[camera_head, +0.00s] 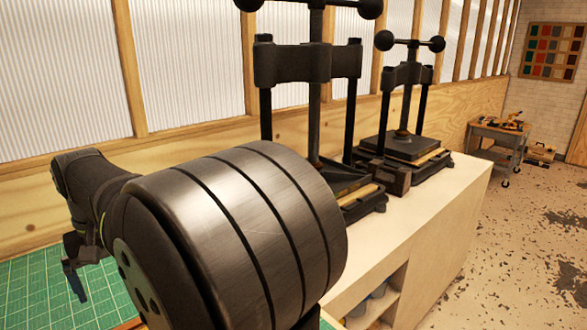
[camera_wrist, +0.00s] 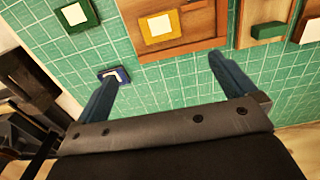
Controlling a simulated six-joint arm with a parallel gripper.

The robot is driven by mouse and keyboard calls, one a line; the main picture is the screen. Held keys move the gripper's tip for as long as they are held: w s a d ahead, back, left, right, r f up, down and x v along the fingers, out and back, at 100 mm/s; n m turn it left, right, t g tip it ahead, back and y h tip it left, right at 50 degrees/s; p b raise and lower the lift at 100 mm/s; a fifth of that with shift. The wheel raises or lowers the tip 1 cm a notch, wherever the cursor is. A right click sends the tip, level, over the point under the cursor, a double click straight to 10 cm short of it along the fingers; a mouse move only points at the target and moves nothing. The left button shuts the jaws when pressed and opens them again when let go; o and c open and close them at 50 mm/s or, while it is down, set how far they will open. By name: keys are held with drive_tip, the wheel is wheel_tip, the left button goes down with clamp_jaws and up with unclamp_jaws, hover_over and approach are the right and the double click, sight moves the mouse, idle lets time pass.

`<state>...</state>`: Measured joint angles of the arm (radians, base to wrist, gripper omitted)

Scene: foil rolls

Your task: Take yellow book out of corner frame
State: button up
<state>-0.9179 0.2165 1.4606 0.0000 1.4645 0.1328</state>
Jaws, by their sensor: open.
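In the wrist view, a small square with a yellow border and a pale centre (camera_wrist: 160,26) sits on a brown wooden tray (camera_wrist: 196,22) at the top middle; it may be the yellow book. I cannot tell which piece is the corner frame. My gripper (camera_wrist: 162,68) is open, with its two blue-grey fingers spread apart and nothing seen between them but green mat. The yellow-bordered square lies beyond the fingertips, apart from them.
On the green mat (camera_wrist: 180,85) lie a green-edged square (camera_wrist: 75,15), a small blue-edged piece (camera_wrist: 113,75) near the left fingertip, and a wooden block with a green piece (camera_wrist: 269,30). Black presses (camera_head: 310,65) stand on the pale bench (camera_head: 425,195).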

drive_tip(key=f, duration=1.2)
drive_tip(key=shift+s+d, duration=0.25)
drive_tip(key=shift+d, duration=0.15)
drive_tip(key=shift+w+a+f, duration=0.1)
drive_tip(key=shift+a+f, duration=0.1)
drive_tip(key=shift+f, duration=1.2)
drive_tip(key=shift+w+a+f, duration=0.1)
drive_tip(key=shift+a+f, duration=0.1)
drive_tip(key=shift+f, duration=1.2)
drive_tip(key=c, duration=1)
drive_tip(key=shift+c, duration=0.2)
drive_tip(key=shift+r, duration=0.1)
